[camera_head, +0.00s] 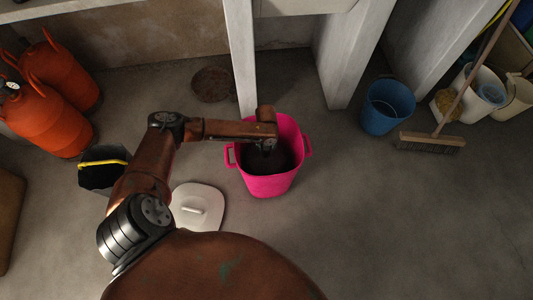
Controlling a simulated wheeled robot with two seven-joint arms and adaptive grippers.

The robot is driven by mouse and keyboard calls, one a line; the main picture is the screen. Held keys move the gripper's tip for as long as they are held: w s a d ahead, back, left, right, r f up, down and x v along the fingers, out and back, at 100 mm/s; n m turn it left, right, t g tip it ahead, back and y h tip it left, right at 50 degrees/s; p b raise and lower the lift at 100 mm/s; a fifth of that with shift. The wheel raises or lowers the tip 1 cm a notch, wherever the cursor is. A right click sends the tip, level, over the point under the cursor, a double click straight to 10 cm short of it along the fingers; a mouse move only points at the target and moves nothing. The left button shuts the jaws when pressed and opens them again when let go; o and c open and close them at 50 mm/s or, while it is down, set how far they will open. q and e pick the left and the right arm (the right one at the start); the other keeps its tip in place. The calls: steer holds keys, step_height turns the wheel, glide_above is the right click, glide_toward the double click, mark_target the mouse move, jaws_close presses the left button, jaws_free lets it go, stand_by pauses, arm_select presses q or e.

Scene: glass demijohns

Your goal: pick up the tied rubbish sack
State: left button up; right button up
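A pink tub (268,186) with two side handles stands on the floor at the centre. A dark mass (282,163) fills its inside; I cannot tell for sure whether this is the tied rubbish sack, and no knot is clear. My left arm comes in from the left and reaches over the tub. My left gripper (267,146) points down into the tub's mouth, over or at the dark mass. Its fingers are dark against it, so I cannot see whether they are open or shut, or touching it. My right gripper is out of view.
A white lid (197,210) lies left of the tub. A black object with a yellow strip (100,170) sits further left, near orange gas cylinders (45,122). A pale post (241,60) rises behind the tub. A blue bucket (387,108) and a broom (431,142) stand right. The front-right floor is clear.

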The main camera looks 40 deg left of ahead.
arm_select(q)
jaws_close()
stand_by(0.4)
steer(key=shift+w, duration=0.1)
steer(key=shift+r, duration=0.1)
